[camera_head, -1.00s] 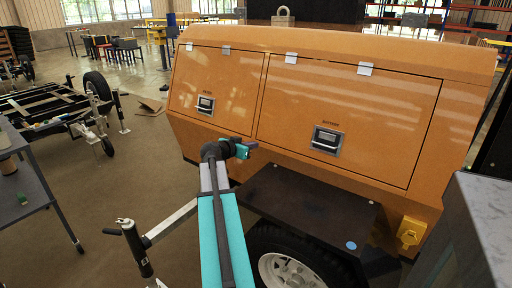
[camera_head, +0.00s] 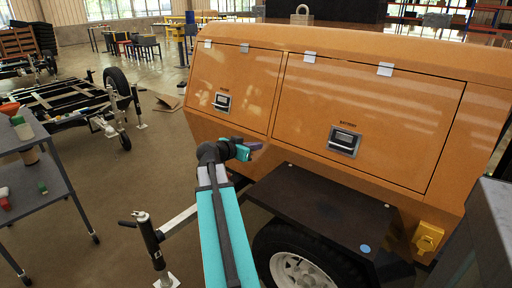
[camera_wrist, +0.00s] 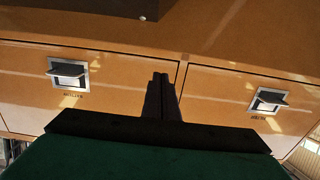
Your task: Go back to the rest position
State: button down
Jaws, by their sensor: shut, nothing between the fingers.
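My gripper (camera_head: 252,149) is at the end of my teal and grey arm, in front of the orange light tower body (camera_head: 300,160). It is shut and empty. In the wrist view my gripper's dark fingers (camera_wrist: 162,85) lie together, in line with the gap between the two closed panel doors. The left door has a latch (camera_head: 222,101) and the right door has a latch (camera_head: 344,140), marked battery. Both latches also show in the wrist view, the battery one (camera_wrist: 69,73) at the left and the other (camera_wrist: 267,101) at the right.
A dark fender (camera_head: 310,210) over a wheel (camera_head: 298,270) stands below my gripper. A jack post (camera_head: 150,250) is at the lower left. A grey shelf cart (camera_head: 40,185) is at the left edge. A grey cabinet (camera_head: 480,240) is close at the right. Open floor lies at left centre.

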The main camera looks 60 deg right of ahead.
jog(key=w+a+f+n+t+y+p, duration=0.2)
jog(key=w+a+f+n+t+p, duration=0.15)
jog(key=w+a+f, duration=0.95)
jog(key=w+a+f+n+y+p, duration=0.3)
jog(key=a+f+n+p, duration=0.15)
jog(key=a+f, duration=1.3)
jog(key=s+a+f+n+g+y+p, duration=0.1)
jog(key=s+a+f+n, duration=0.1)
jog(key=s+a+f, duration=0.3)
jog(key=s+a+f+n+g+y, duration=0.1)
jog(key=a+f, duration=0.2)
jog(key=a, duration=0.5)
jog(key=s+a+f+n+y+p, duration=0.1)
jog(key=s+a+f+n+y, duration=0.1)
jog(key=s+a+f, duration=0.3)
jog(key=s+a+f+n+g+y, duration=0.1)
jog(key=s+a+n+g+y, duration=0.1)
jog(key=s+a, duration=0.5)
jog(key=s+a+f+n+g+y+p, duration=0.1)
jog(key=s+a+f+n+g+y, duration=0.1)
jog(key=s+a+n, duration=0.3)
jog(key=s+a+y, duration=0.1)
jog(key=s+a, duration=0.2)
jog(key=a, duration=0.2)
jog(key=shift+f, duration=0.3)
